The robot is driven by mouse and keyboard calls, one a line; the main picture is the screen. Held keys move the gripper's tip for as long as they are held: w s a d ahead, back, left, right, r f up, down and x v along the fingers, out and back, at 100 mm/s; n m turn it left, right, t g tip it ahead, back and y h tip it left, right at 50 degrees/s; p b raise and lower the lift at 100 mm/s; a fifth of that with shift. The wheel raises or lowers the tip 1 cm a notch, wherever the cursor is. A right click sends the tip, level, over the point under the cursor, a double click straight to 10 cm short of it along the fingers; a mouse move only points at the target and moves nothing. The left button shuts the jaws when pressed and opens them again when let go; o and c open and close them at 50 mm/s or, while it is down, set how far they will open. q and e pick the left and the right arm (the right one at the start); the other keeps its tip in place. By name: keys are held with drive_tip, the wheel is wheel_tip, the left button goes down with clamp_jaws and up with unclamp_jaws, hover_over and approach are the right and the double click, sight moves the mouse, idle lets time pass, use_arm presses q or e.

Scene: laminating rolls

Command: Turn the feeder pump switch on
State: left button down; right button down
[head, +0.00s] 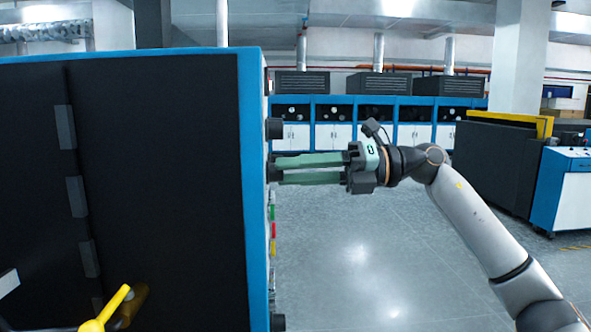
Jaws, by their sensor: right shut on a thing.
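A black knob (273,174) sticks out from the right side face of the large blue-edged cabinet (252,150). My right gripper (279,170) reaches in from the right, its two green fingers level and pointing left. They are shut on this knob, one above and one below it. The panel is seen almost edge-on, so no label or turn position can be read, and I cannot confirm which switch is the feeder pump's. My left gripper is not in view.
Another black knob (275,128) sits just above on the same side face. Green, red (273,230) and yellow buttons lie below. A yellow handle (108,310) is at the lower left. Open grey floor (370,260) lies right of the cabinet, with blue machines (362,120) behind.

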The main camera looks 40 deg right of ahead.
drive_tip(key=c, duration=0.9)
unclamp_jaws()
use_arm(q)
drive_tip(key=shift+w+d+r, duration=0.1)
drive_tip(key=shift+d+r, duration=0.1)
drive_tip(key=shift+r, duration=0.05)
use_arm(e)
drive_tip(key=o, duration=0.3)
drive_tip(key=shift+o, duration=0.2)
use_arm(q)
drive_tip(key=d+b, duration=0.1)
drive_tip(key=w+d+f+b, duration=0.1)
drive_tip(key=b, duration=0.1)
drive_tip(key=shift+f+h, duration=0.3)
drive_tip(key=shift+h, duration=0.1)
use_arm(e)
drive_tip(key=v, duration=1.2)
drive_tip(key=shift+s+d, duration=0.2)
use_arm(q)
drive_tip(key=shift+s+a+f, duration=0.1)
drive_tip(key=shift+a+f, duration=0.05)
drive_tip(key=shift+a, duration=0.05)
